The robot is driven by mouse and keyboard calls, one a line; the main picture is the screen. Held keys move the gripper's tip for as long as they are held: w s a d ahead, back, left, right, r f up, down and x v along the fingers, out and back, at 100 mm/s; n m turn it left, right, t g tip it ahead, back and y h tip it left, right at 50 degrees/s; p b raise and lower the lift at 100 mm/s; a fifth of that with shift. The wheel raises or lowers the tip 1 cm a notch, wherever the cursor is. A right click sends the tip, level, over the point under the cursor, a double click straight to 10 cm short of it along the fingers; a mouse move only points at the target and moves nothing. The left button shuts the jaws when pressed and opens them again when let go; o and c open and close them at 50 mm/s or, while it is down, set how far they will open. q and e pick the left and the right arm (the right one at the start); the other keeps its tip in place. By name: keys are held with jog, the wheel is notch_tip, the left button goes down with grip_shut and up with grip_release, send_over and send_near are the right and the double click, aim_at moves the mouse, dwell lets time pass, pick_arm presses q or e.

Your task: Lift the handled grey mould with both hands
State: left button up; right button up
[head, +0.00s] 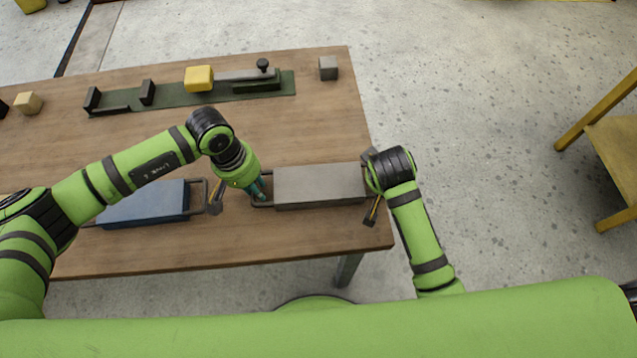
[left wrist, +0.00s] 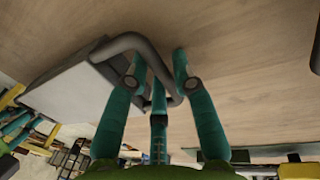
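The grey mould (head: 320,187) is a long block lying on the wooden table near its front right corner, with a dark loop handle at its left end. My left gripper (head: 262,188) is at this left handle. In the left wrist view the mould (left wrist: 72,98) lies to the left, and the handle (left wrist: 128,42) passes between the teal fingers of my left gripper (left wrist: 158,56). They stand apart, with gaps beside the bar. My right gripper (head: 372,190) is at the mould's right end.
A blue mould (head: 145,203) with a handle lies left of the grey one, under my left arm. Behind are a green fixture (head: 120,102), a yellow block (head: 199,78), a grey cube (head: 328,68) and a wooden cube (head: 28,103). A yellow stool (head: 615,150) stands right.

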pick_arm(q)
jog(key=shift+f, duration=0.15)
pick_arm(e)
jog(key=shift+w+f, duration=0.1)
jog(key=shift+f, duration=0.1)
pick_arm(q)
jog(key=shift+c, duration=0.5)
pick_arm(e)
jog(key=shift+c, duration=0.5)
pick_arm(q)
grip_shut()
pick_arm(e)
grip_shut()
